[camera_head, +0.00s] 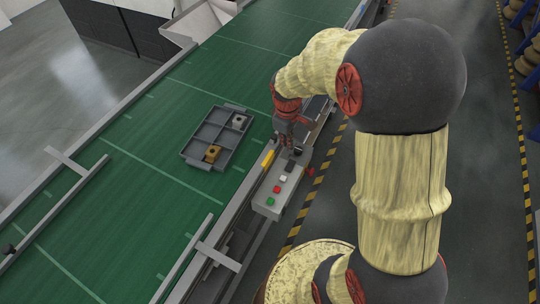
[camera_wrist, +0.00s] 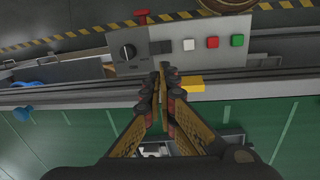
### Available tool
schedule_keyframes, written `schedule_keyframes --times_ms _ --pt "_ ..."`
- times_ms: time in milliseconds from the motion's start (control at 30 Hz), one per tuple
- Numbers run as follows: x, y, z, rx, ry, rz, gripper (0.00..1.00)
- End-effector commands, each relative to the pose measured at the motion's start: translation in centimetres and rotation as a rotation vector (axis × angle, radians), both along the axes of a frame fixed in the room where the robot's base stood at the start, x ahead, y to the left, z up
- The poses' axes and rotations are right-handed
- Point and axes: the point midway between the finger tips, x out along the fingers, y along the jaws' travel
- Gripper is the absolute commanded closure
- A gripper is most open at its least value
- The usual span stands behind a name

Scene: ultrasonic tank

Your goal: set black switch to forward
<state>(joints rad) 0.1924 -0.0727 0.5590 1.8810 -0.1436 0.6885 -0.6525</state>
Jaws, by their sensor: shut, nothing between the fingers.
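The black switch (camera_wrist: 128,52) is a round rotary knob on the left part of the grey control box (camera_wrist: 175,64) in the wrist view. A pale mark shows on it, but I cannot tell its exact setting. My gripper (camera_wrist: 160,72) is shut and empty, its fingertips at the box's near edge, below and right of the switch and apart from it in the picture. In the head view my gripper (camera_head: 287,150) is over the far end of the control box (camera_head: 267,211) and hides the switch.
The box also carries a black square (camera_wrist: 162,47), a white button (camera_wrist: 188,44), a red button (camera_wrist: 212,42), a green button (camera_wrist: 237,41) and a red knob (camera_wrist: 142,17). A grey tray (camera_head: 202,157) lies on the green conveyor (camera_head: 110,205).

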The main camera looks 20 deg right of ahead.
Motion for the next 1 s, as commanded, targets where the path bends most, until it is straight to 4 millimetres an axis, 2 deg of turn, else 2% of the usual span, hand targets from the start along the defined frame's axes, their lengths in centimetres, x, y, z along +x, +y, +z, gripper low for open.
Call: schedule_keyframes --times_ms 200,633,767,1000 --pt "0.3 -0.1 0.1 -0.010 -0.004 0.092 1.00" --pt "0.3 -0.1 -0.4 -0.010 -0.002 0.096 1.00" --pt "0.4 -0.3 -1.9 -0.010 -0.001 0.096 1.00" --pt "0.7 -0.8 -6.5 -0.009 0.000 0.095 1.00"
